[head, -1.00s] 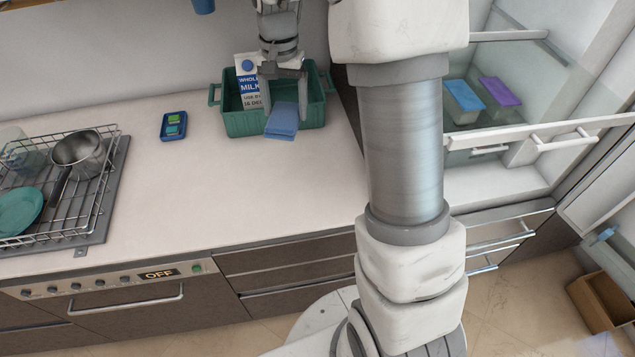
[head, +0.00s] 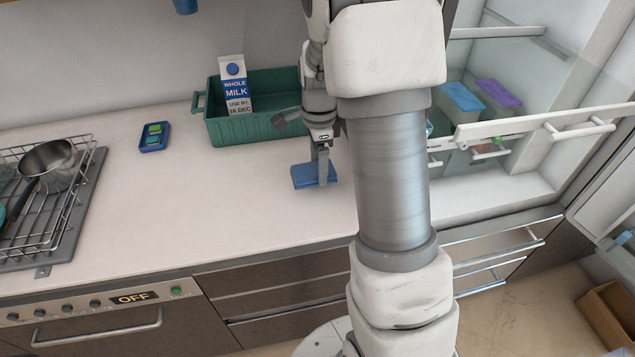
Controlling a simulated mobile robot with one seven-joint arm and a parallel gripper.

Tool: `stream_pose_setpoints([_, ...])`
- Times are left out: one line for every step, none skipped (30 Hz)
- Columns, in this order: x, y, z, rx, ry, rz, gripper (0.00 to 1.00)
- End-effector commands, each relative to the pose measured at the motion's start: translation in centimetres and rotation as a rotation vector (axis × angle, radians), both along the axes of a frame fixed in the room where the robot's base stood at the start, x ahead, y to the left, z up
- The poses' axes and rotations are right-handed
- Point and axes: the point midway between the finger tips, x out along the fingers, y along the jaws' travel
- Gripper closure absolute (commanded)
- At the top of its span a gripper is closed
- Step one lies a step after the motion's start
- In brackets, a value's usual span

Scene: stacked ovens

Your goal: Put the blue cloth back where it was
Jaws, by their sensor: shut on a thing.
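The blue cloth (head: 303,177) is a flat folded piece at the counter's right part, in front of the green crate (head: 228,131). My gripper (head: 322,179) points down and is shut on the cloth's right part. I cannot tell whether the cloth touches the counter or hangs just above it. My arm hides the crate's right end and the counter to the right of the gripper.
A milk carton (head: 236,85) stands in the crate. A small blue tray with green pieces (head: 154,137) lies left of it. A wire rack with a pot (head: 47,162) is at the far left. The counter (head: 190,205) between is clear. Open glass-fronted shelving (head: 540,125) stands at right.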

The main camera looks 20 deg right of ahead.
Motion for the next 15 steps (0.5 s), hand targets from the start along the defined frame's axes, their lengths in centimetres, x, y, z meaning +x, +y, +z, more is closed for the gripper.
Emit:
stream_pose_setpoints([0.0,0.0,-0.6,0.000,0.001,-0.001,0.72])
stream_pose_setpoints([0.0,0.0,-0.8,0.000,0.000,0.000,0.72])
stream_pose_setpoints([0.0,0.0,-1.0,0.000,-0.001,0.000,0.72])
stream_pose_setpoints([0.0,0.0,-1.2,0.000,0.000,0.000,0.72])
stream_pose_setpoints([0.0,0.0,-1.5,0.000,0.000,0.000,0.72])
stream_pose_setpoints([0.0,0.0,-1.8,0.000,0.001,0.000,0.72])
stream_pose_setpoints([0.0,0.0,-2.2,0.000,0.001,0.000,0.72])
stream_pose_setpoints([0.0,0.0,-2.6,0.001,0.001,0.001,0.72])
stream_pose_setpoints([0.0,0.0,-3.3,0.001,0.002,0.001,0.72])
stream_pose_setpoints([0.0,0.0,-3.8,0.000,0.002,0.001,0.72])
stream_pose_setpoints([0.0,0.0,-4.2,0.001,0.003,0.001,0.72])
stream_pose_setpoints([0.0,0.0,-4.6,0.000,0.002,0.001,0.72])
stream_pose_setpoints([0.0,0.0,-4.8,0.000,0.000,0.001,0.72])
stream_pose_setpoints([0.0,0.0,-4.9,0.000,-0.001,0.001,0.72])
stream_pose_setpoints([0.0,0.0,-4.9,0.000,-0.001,0.001,0.72])
